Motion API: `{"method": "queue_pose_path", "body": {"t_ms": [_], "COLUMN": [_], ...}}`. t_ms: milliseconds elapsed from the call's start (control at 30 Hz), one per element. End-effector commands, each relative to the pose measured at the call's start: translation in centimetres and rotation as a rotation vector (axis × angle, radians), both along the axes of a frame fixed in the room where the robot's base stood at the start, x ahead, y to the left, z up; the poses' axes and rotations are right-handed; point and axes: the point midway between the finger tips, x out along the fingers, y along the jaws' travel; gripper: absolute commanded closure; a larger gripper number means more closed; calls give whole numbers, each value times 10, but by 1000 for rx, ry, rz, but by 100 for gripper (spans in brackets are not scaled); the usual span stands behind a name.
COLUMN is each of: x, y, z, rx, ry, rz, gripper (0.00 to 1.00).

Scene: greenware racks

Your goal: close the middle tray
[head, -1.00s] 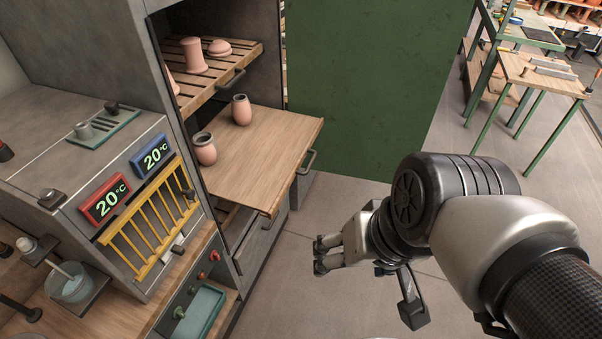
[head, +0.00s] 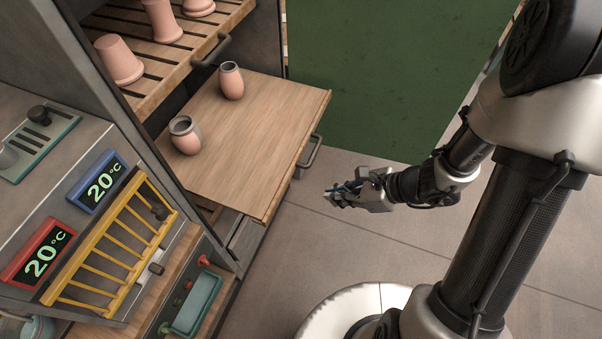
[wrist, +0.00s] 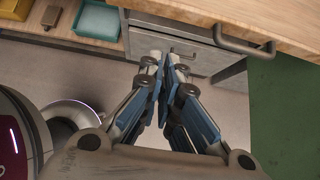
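The middle tray (head: 262,125) is a flat wooden board pulled well out of the grey rack, with a dark bar handle (head: 312,152) on its front edge. Two pink clay vases stand upright on it, one (head: 231,82) near the back and one (head: 185,135) near the left edge. My gripper (head: 335,197) is in front of the tray, lower than the handle and apart from it. In the wrist view, the tray (wrist: 290,18) and its handle (wrist: 243,43) are at the upper right. My gripper's fingers (wrist: 167,75) are together there, with nothing between them.
A slatted upper tray (head: 190,50) with pink pots is partly out above. A grey closed drawer (wrist: 200,50) is below. A kiln box with a yellow grille (head: 112,245) stands at left, and a green panel (head: 390,75) behind.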

Motion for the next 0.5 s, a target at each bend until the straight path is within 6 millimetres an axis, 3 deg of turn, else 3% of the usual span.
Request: {"method": "queue_pose_path", "body": {"t_ms": [167,500], "x": [4,21], "y": [14,63], "z": [-18,-70], "rx": [0,0], "ry": [4,3], "rz": [2,4], "gripper": [100,100]}}
